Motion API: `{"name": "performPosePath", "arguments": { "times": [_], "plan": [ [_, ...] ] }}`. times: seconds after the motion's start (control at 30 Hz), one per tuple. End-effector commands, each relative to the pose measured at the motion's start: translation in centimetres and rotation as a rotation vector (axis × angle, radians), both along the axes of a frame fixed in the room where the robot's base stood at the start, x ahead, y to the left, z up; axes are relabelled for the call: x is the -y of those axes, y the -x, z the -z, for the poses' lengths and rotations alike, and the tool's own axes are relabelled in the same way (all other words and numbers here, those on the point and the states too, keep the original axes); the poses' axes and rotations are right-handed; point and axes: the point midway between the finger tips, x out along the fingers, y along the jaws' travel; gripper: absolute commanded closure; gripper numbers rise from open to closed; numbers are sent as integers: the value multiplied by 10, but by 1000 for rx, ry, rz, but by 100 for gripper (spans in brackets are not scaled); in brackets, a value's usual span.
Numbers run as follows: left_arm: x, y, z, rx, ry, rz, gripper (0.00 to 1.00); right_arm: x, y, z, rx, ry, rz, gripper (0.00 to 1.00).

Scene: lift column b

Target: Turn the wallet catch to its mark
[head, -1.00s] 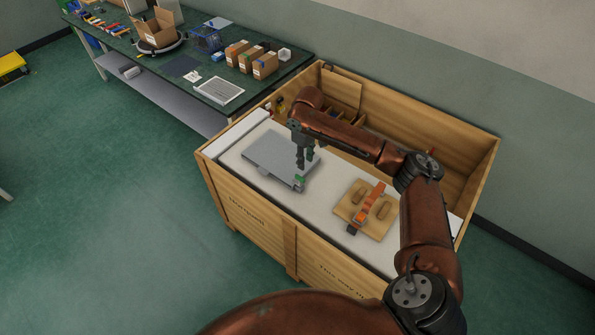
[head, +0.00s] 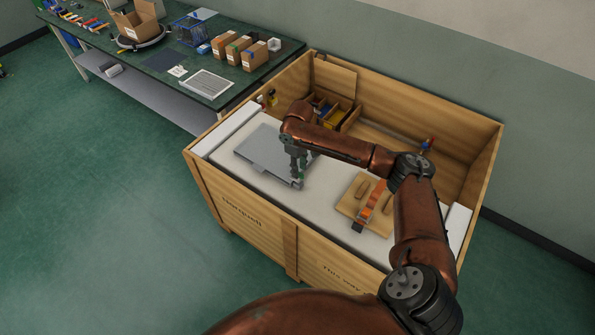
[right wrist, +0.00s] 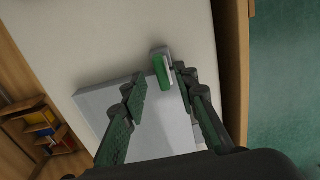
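The wallet is a flat grey slab (head: 262,148) on the white surface inside the wooden crate. In the right wrist view its grey face (right wrist: 170,135) lies below my fingers. The catch (right wrist: 162,74) is a small green piece with a pale stripe at the wallet's edge. My right gripper (right wrist: 159,79) is open, with one finger on each side of the catch; the right finger is closer to it. In the head view my right gripper (head: 298,172) points down at the wallet's near right corner and mostly hides the catch. I cannot make out the mark. My left gripper is not in view.
A wooden board with an orange bar (head: 366,208) lies right of the wallet. The wooden crate's walls (head: 250,225) surround the surface. A divided wooden box (head: 335,112) stands at the back. A green workbench (head: 150,72) with boxes stands at the back left.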

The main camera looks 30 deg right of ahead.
Motion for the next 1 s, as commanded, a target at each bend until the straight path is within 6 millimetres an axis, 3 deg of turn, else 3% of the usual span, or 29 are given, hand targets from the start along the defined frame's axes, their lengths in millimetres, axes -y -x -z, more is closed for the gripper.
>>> {"name": "performPosePath", "arguments": {
  "times": [0.13,0.43,0.83,1.0],
  "plan": [
    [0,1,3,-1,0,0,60,-1,-1,13,1,-1,-2,72],
    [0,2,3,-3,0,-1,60,-3,-2,15,1,0,-5,72],
    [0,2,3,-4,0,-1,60,-3,-2,14,1,0,-4,99],
    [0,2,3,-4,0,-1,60,-2,-2,14,1,0,-4,100]
  ]
}}
